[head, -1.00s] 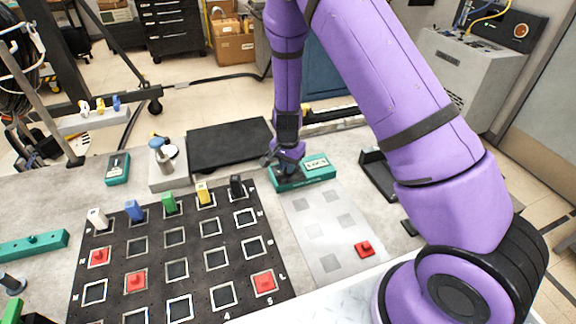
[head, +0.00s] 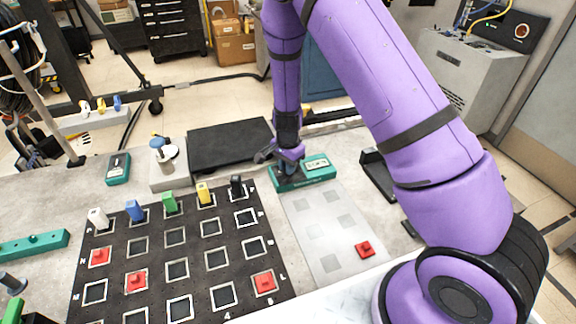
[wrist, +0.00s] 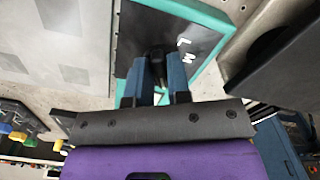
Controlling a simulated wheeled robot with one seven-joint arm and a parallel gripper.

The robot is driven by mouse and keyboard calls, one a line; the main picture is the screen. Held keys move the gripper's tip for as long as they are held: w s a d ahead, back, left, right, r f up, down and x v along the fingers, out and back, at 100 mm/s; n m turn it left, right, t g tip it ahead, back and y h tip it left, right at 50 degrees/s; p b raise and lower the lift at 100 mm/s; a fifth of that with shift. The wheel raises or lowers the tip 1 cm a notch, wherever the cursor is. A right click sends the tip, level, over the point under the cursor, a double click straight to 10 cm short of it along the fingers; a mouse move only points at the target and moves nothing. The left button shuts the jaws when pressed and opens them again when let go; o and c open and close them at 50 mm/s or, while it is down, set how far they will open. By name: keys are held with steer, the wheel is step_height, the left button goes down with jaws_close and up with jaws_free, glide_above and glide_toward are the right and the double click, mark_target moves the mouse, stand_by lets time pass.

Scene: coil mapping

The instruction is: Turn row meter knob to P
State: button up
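The row meter is a teal box (head: 318,172) with a dark dial face and a small white label, behind the pale panel. Its black knob (wrist: 157,66) shows in the wrist view between my two blue fingers, with white letters, seemingly L and M, on the dial beside it. My gripper (head: 287,174) points down onto the meter's left end. The fingers (wrist: 157,72) appear closed against both sides of the knob. The knob's pointer and the rest of the letters are hidden by the fingers, so I cannot tell which letter it points to.
A black grid board (head: 197,236) with red blocks and colored pegs lies left of the meter. A pale panel (head: 312,262) with a red block (head: 365,249) lies in front. A black tray (head: 378,170) is on the right, and a dark flat slab (head: 228,146) behind left.

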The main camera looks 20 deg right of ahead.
steer(key=o, duration=0.3)
step_height(320, 180, up, 11)
stand_by(0.5)
stand_by(0.4)
